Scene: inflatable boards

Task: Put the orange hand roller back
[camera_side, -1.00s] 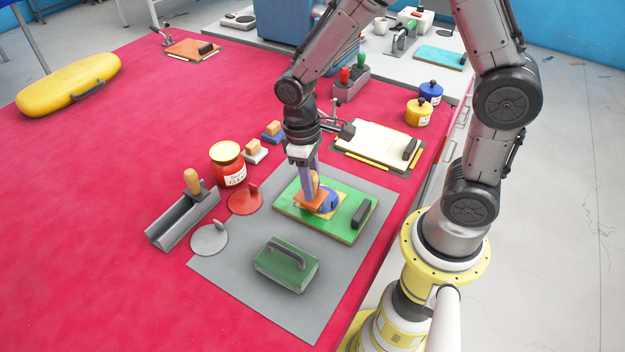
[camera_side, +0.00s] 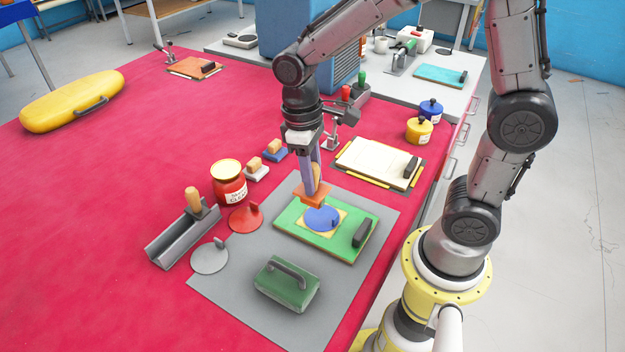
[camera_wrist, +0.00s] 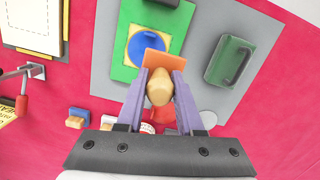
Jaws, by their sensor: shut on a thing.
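My gripper (camera_side: 311,180) is shut on the wooden handle of the orange hand roller (camera_side: 314,198). Its flat orange base hangs below the fingers, just above or at the far edge of the green board (camera_side: 289,221); I cannot tell whether it touches. In the wrist view the orange base (camera_wrist: 165,60) and wooden handle (camera_wrist: 159,87) show between the fingers of my gripper (camera_wrist: 161,80).
White (camera_side: 256,172) and blue (camera_side: 275,151) wooden-handled blocks stand near a red jar (camera_side: 229,185). A red disc (camera_side: 245,219), a grey disc (camera_side: 210,258) and a grey trough (camera_side: 180,236) sit left. A green handled block (camera_side: 287,285) lies on the grey mat (camera_side: 236,268).

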